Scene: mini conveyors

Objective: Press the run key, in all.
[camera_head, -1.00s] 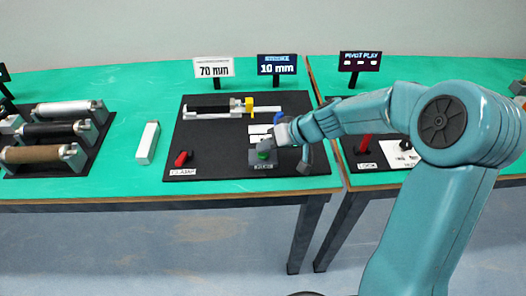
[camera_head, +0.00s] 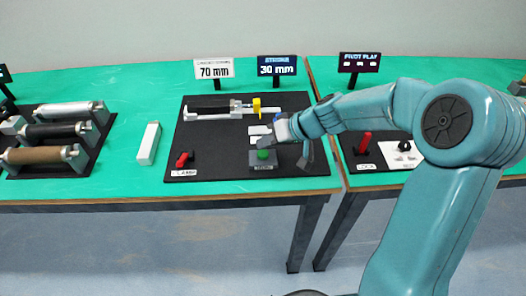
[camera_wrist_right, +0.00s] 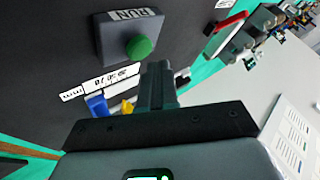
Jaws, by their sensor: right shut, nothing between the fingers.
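The run key is a round green button (camera_head: 264,154) on a dark grey box (camera_head: 262,172) at the front of the black board. In the right wrist view the green button (camera_wrist_right: 139,47) stands beside a RUN label (camera_wrist_right: 132,14). My right gripper (camera_head: 267,140) is shut and empty, its tips close to the button and seemingly apart from it. Its dark fingers show in the wrist view (camera_wrist_right: 158,72), just below the button. The display sign (camera_head: 277,66) reads 30 mm. My left gripper is not in view.
A 70 mm sign (camera_head: 214,70) stands behind the cylinder (camera_head: 210,106) with its yellow piece (camera_head: 257,106). A red clamp lever (camera_head: 182,159) sits front left on the board. Rollers (camera_head: 45,155) lie far left. A red lever (camera_head: 365,143) stands to the right.

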